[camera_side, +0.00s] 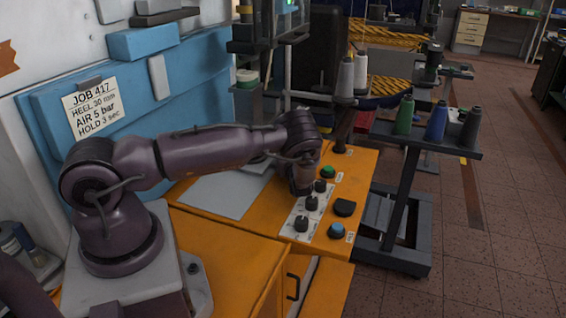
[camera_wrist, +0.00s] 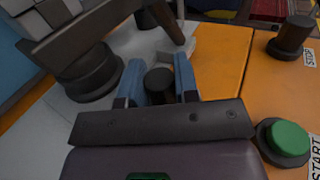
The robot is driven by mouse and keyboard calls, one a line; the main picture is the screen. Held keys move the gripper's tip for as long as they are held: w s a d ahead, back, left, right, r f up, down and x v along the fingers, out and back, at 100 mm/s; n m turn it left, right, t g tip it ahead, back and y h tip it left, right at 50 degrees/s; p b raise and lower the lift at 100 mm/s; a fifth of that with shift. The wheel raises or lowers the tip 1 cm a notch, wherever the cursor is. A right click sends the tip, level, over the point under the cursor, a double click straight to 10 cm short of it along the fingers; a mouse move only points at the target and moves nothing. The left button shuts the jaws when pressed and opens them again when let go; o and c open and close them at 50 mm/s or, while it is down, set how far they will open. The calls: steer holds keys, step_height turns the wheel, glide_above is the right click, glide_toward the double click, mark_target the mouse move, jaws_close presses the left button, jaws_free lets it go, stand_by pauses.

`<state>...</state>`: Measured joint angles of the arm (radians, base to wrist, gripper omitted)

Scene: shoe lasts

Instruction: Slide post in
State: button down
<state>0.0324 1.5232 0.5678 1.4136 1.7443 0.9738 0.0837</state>
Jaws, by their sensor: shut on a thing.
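My gripper (camera_side: 301,188) is low over the orange machine top in the side view, by the far end of a row of dark knobs. In the wrist view my gripper (camera_wrist: 158,72) has its two blue fingers on either side of a dark, round-topped post (camera_wrist: 159,84) and is shut on it. The post's lower part is hidden, so I cannot tell how deep it sits or what it stands in. In the side view the gripper and wrist hide the post.
A green START button (camera_wrist: 288,138) and a dark STOP knob (camera_wrist: 292,38) stand right of the gripper. A dark round base (camera_wrist: 90,75) is close on the left. The side view shows a blue button (camera_side: 337,229) and a spool stand (camera_side: 420,138) at right.

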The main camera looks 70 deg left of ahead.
steer(key=shift+w+a, duration=1)
steer(key=shift+w, duration=0.1)
steer(key=c, duration=0.9)
jaws_free()
steer(key=shift+o, duration=0.2)
steer(key=shift+d, duration=0.15)
steer(key=v, duration=0.7)
steer(key=shift+s+d, duration=0.1)
steer(key=shift+s, duration=0.1)
steer(key=shift+r, duration=0.1)
